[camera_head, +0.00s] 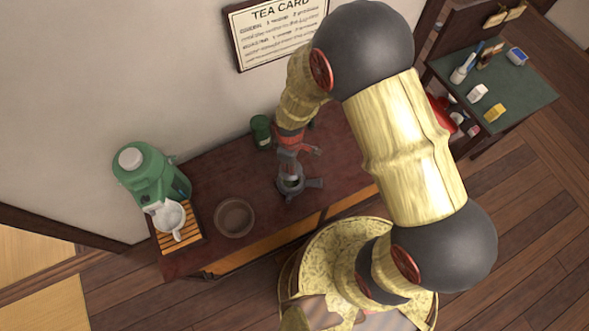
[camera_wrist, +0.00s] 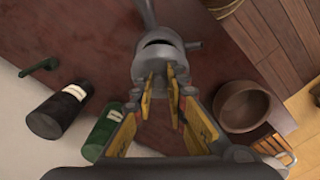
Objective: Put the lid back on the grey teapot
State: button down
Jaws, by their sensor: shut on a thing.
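The grey teapot (camera_head: 290,187) stands on the dark red-brown table, below my gripper (camera_head: 298,158) in the head view. In the wrist view the teapot (camera_wrist: 160,42) shows its side handle, its short spout and a dark gap at its top. My gripper (camera_wrist: 166,80) is shut on a small grey piece that looks like the lid (camera_wrist: 151,68), at the teapot's near side in that view. The fingers hide much of the lid. I cannot tell whether the lid touches the pot's rim.
A brown bowl (camera_head: 234,217) stands left of the teapot. Further left are a slatted wooden tray (camera_head: 192,238), a white jug (camera_head: 168,217) and a green dispenser (camera_head: 150,175). A green canister (camera_head: 262,131) stands by the wall; a dark canister (camera_wrist: 60,110) is beside it.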

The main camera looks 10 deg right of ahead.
notch_tip(320, 180, down, 6)
jog(key=b, duration=0.4)
jog(key=shift+f, duration=0.15)
jog(key=shift+f+b, duration=0.15)
jog(key=shift+b, duration=0.15)
dwell(1.9)
jog(key=c, duration=1.7)
grip_release()
jog(key=shift+o, duration=0.7)
jog(key=o, duration=0.3)
jog(key=shift+o, duration=0.2)
jog(key=shift+r+p, duration=2.5)
jog(key=shift+r, duration=1.05)
jog(key=shift+c, duration=0.6)
